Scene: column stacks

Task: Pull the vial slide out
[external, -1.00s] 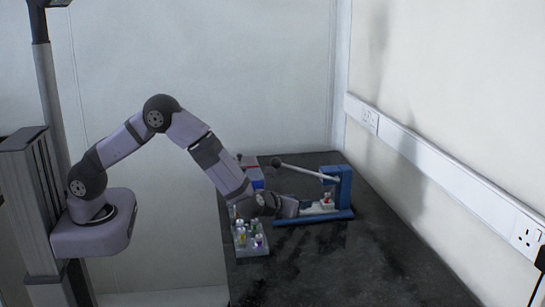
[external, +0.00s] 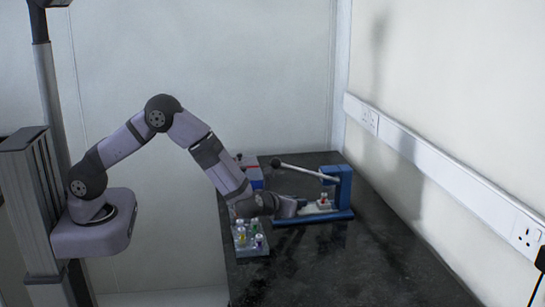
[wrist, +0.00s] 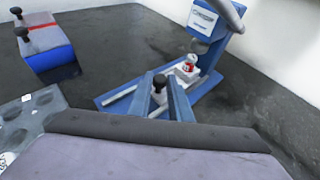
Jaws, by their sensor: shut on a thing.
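The blue press (external: 341,190) stands on the dark bench, with its lever (external: 300,170) raised to the left. It also shows in the wrist view (wrist: 207,60). The white slide (wrist: 178,75) lies on the press base between pale rails and carries a vial (wrist: 188,64) with a red band, upright; the vial also shows in the external view (external: 324,200). My gripper (wrist: 166,88) is shut on the slide's black-topped knob (wrist: 159,80) at the near end. The slide's near part is hidden by the fingers.
A grey rack (external: 250,245) with several vials stands left of the press, close under my wrist. The wall is to the right; the front bench is clear.

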